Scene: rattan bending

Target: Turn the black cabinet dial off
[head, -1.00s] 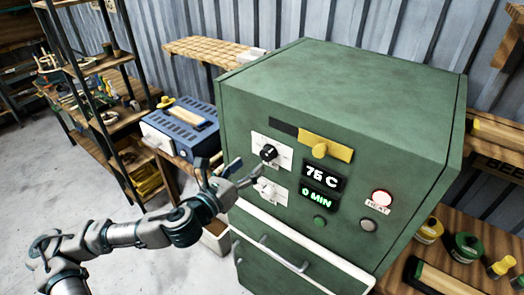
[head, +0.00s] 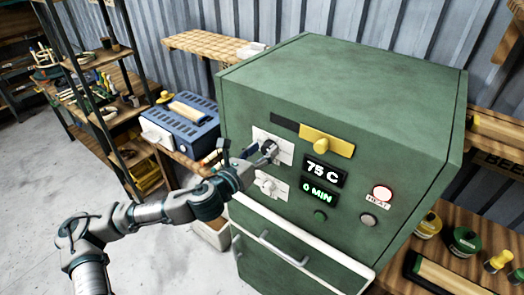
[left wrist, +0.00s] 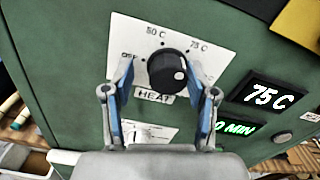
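The black dial (left wrist: 167,70) sits on a white plate (left wrist: 122,32) marked OFF, 50 C and 75 C, with HEAT below. Its white mark faces right, away from the OFF label at left. The plate is on the green cabinet's front (head: 345,90). My left gripper (head: 264,152) is at this plate in the head view and mostly hides the dial. In the left wrist view the open left gripper (left wrist: 163,75) has one finger on each side of the dial; whether the fingers touch it I cannot tell. My right gripper is in no view.
A second white knob plate (head: 272,186) lies just below. A yellow latch (head: 325,145) is close above and right. The displays (head: 322,172) read 75 C and 0 MIN. A red HEAT lamp (head: 382,193) is further right. A blue box (head: 180,125) stands left of the cabinet.

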